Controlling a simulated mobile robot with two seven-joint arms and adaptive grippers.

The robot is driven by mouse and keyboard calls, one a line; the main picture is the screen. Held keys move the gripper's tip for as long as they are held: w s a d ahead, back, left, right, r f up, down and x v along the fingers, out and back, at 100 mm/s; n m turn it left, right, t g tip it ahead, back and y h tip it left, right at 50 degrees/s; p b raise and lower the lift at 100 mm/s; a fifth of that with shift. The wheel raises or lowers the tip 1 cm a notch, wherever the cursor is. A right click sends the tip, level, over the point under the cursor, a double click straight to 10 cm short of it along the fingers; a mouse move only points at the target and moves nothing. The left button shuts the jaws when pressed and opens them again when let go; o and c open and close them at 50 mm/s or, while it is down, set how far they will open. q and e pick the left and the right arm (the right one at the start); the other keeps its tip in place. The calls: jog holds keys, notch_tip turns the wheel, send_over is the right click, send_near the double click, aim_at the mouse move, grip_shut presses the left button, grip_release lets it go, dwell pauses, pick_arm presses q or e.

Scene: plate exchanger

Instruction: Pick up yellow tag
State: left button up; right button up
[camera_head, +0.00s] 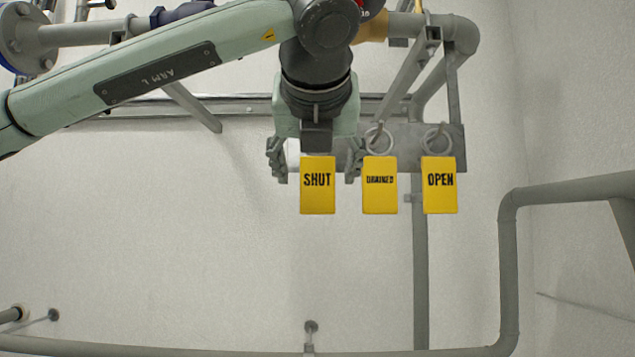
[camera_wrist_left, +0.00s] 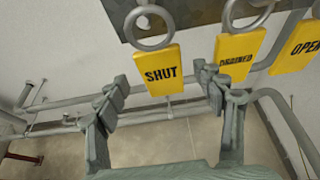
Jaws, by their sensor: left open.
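Three yellow tags hang in a row from rings on a grey plate. The SHUT tag (camera_head: 318,190) is leftmost, the DRAINED tag (camera_head: 380,195) is in the middle, and the OPEN tag (camera_head: 440,190) is at the right. My left gripper (camera_head: 315,168) is open in front of the wall at the SHUT tag. In the left wrist view the SHUT tag (camera_wrist_left: 163,70) shows beyond and between the open fingers (camera_wrist_left: 165,90), with its ring above it. The right finger overlaps the lower edge of the DRAINED tag (camera_wrist_left: 236,55) in that view. I cannot tell whether either finger touches a tag.
The grey mounting plate (camera_head: 455,141) holds the rings. A vertical pipe (camera_head: 420,270) runs below the tags, and a larger pipe (camera_head: 508,260) bends at the right. A low pipe crosses the bottom. The wall left of the tags is clear.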

pick_arm(q)
jog(key=shift+x, duration=1.45)
jog(key=shift+d+f, duration=0.1)
jog(key=c, duration=1.2)
jog(key=shift+r, duration=0.8)
jog(key=s, duration=1.8)
jog(key=shift+w, duration=0.1)
jog(key=shift+w, duration=7.65)
